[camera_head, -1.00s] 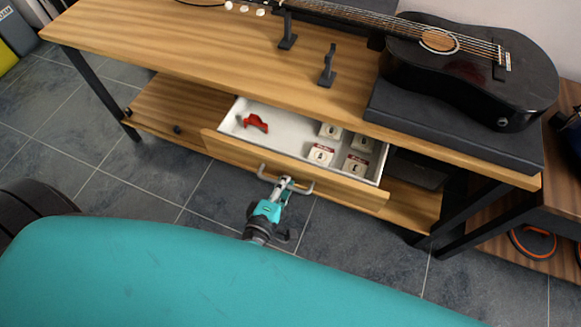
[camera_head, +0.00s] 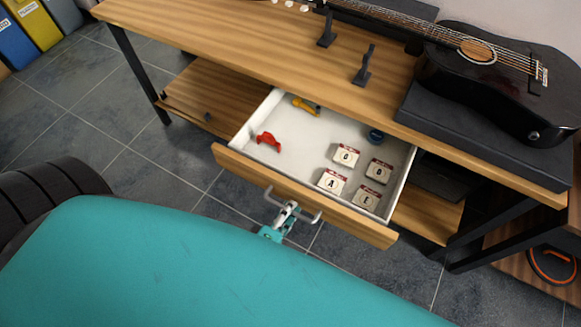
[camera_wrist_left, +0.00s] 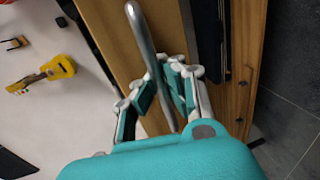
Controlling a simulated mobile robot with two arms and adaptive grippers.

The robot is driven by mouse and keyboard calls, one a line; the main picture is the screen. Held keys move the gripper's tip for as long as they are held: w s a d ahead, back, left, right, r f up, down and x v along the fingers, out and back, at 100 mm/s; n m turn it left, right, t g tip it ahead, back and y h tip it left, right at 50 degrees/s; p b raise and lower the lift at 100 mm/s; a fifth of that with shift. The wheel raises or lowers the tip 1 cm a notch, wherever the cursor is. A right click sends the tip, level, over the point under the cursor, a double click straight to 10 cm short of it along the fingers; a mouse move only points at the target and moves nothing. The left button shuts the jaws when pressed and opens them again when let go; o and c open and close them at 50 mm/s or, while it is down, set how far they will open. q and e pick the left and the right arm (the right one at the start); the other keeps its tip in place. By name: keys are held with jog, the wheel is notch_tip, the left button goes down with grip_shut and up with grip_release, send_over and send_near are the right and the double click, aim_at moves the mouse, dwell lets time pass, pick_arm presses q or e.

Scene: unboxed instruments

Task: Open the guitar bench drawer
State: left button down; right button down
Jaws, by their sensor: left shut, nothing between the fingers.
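The guitar bench drawer (camera_head: 232,168) is pulled well out from under the bench top, with its white interior exposed. Its metal bar handle (camera_head: 268,194) is on the wooden front panel and also shows in the left wrist view (camera_wrist_left: 139,30). My left gripper (camera_head: 290,206) is at the handle, with its fingers closed and the bar running past them in the wrist view (camera_wrist_left: 168,75). No object is held between the fingertips. My right gripper is in neither view.
In the drawer lie a red item (camera_head: 268,139), a yellow guitar-shaped item (camera_head: 305,106), a dark blue item (camera_head: 375,136) and several small lettered boxes (camera_head: 332,181).

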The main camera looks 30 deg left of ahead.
pick_arm(q)
jog(key=c, duration=1.4)
grip_release()
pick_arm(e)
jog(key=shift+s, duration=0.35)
pick_arm(q)
jog(key=shift+s, duration=0.1)
jog(key=v, duration=1.2)
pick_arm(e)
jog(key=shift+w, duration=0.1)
